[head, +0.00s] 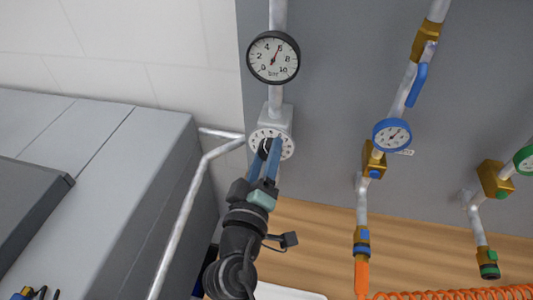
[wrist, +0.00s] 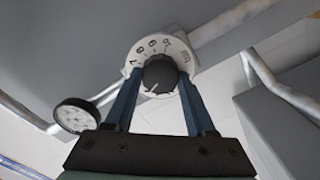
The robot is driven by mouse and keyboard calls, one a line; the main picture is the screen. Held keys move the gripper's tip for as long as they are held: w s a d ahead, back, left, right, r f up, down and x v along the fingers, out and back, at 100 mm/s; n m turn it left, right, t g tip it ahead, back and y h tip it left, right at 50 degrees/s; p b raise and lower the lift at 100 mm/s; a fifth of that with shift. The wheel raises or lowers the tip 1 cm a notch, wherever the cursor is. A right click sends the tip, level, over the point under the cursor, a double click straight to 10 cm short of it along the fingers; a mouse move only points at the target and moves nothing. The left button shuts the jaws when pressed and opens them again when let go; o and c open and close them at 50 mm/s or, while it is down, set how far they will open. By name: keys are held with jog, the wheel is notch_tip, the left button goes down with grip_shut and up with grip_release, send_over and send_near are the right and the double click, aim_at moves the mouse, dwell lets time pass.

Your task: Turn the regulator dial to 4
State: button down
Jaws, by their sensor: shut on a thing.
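The regulator dial is a black knob (wrist: 160,73) in front of a white numbered disc (head: 285,146) on the grey regulator body. In the wrist view the disc (wrist: 142,50) shows 7, 8, 9 and 10 along its upper rim. My gripper (head: 267,150) has its blue fingers shut on the knob, one on each side. The fingers hide part of the disc, and I cannot read the dial's setting.
A blue gauge (head: 392,134) and a blue-handled valve (head: 416,85) stand on the pipe to the right, with an orange hose (head: 455,294) below. A bare pipe (head: 187,205) and a grey cabinet (head: 130,190) lie close on the left.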

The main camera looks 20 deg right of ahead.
jog(key=shift+n, duration=0.5)
jog(key=shift+c, duration=1.2)
grip_release()
jog(key=shift+a, duration=0.1)
jog(key=b+v, duration=0.5)
jog(key=v, duration=0.8)
